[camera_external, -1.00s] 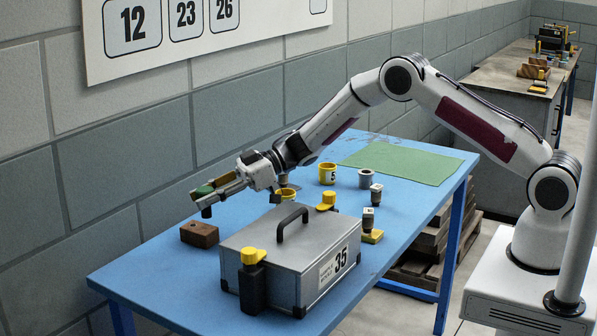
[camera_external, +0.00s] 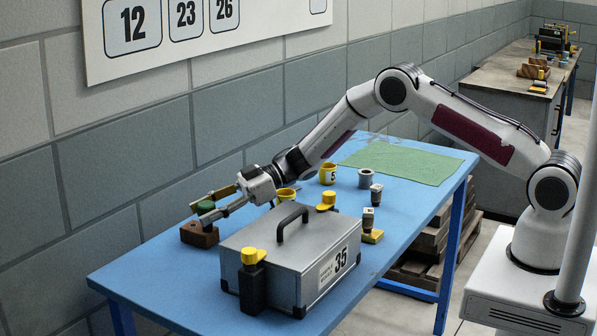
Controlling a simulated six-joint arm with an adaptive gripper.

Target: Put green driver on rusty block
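The rusty block (camera_external: 199,236) sits on the blue table near its left back edge. The green driver (camera_external: 206,206) is over the block, its green top upward; its lower part is largely hidden behind the near finger, and it appears to rest on the block. My gripper (camera_external: 201,212) reaches in from the right with its fingers spread, one on each side of the driver. I see no clear grip on it.
A grey case (camera_external: 290,255) with a handle and yellow-topped clamps stands just in front. Yellow rings (camera_external: 327,174), a grey ring (camera_external: 365,178) and dark drivers (camera_external: 368,221) stand to the right. A green mat (camera_external: 405,162) lies bare at the far end.

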